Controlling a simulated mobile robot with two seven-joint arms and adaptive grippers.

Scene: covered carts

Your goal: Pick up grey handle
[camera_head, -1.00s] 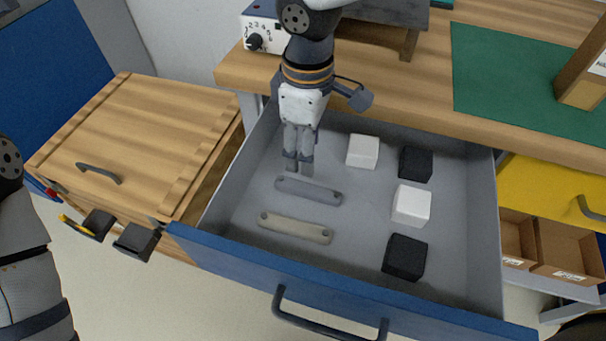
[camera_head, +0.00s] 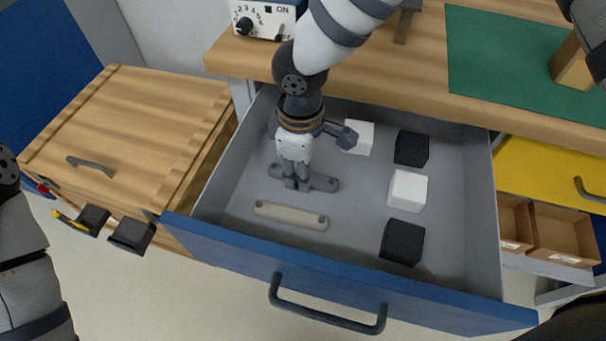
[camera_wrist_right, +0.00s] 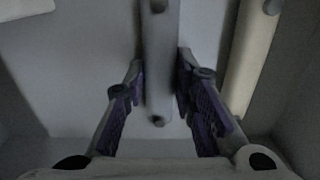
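The grey handle (camera_head: 325,184) is a flat bar with a hole or knob near each end, lying on the floor of the open drawer. My right gripper (camera_head: 296,184) points down over its left half and hides part of it. In the right wrist view, the handle (camera_wrist_right: 161,65) runs between the two fingers of the gripper (camera_wrist_right: 160,85). A narrow gap shows on the left side of the bar; the right finger is very close to it. My left arm shows at the left edge, but its gripper is out of view.
A beige handle (camera_head: 291,216) lies in front of the grey one. White blocks (camera_head: 408,190) and black blocks (camera_head: 402,242) stand on the drawer's right side. The blue drawer front (camera_head: 240,255) is nearest; the wooden worktop (camera_head: 400,80) overhangs the back.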

